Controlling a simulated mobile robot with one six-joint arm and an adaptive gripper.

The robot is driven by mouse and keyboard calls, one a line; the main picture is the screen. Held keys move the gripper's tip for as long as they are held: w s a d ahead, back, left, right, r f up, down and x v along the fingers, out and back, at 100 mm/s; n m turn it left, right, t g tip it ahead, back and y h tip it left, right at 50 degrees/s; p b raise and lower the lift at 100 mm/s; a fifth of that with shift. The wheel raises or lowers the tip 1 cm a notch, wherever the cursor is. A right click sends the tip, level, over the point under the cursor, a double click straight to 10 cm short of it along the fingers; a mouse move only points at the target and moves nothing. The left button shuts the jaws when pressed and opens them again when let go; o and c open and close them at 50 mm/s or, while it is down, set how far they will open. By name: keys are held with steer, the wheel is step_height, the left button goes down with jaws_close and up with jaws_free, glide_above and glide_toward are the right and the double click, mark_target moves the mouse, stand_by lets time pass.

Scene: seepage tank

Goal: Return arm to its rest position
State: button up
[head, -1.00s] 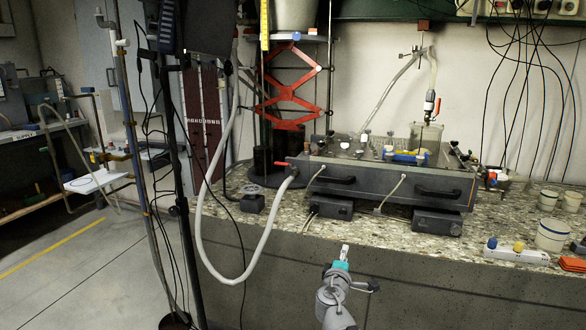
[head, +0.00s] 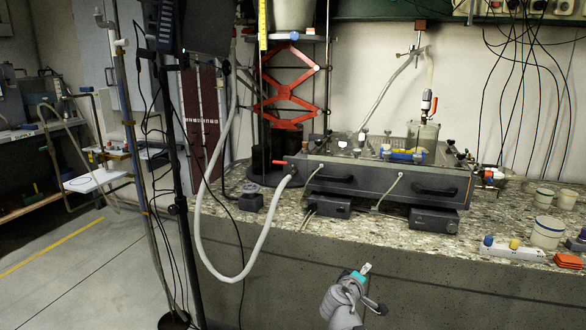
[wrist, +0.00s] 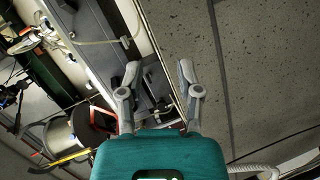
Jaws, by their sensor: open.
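My gripper (head: 365,269) is low in the head view, in front of the grey front face of the bench (head: 420,275). In the wrist view my gripper (wrist: 158,72) shows two grey fingers spread apart with nothing between them. Its teal body fills the bottom middle of that view. The gripper is clear of the bench top, and I see no contact with anything.
The seepage tank (head: 385,179) stands on the speckled bench top (head: 375,230). A grey hose (head: 200,235) hangs in a loop over the bench edge to the left of my arm. A black stand (head: 183,220) rises farther left. White-and-blue cups (head: 548,235) and an orange block (head: 568,261) sit at right.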

steer(key=s+d+f+m+g+y, duration=0.1)
steer(key=s+d+f+m+g, duration=0.2)
steer(key=s+f+m+g, duration=0.4)
steer(key=s+a+f+m+g+y, duration=0.1)
steer(key=s+a+f+g+y, duration=0.55)
steer(key=s, duration=0.25)
step_height(320, 180, up, 34)
steer(key=p, duration=3.5)
steer(key=shift+w+d+t+y, duration=0.2)
steer(key=shift+d+t+y, duration=0.15)
steer(key=shift+d, duration=0.1)
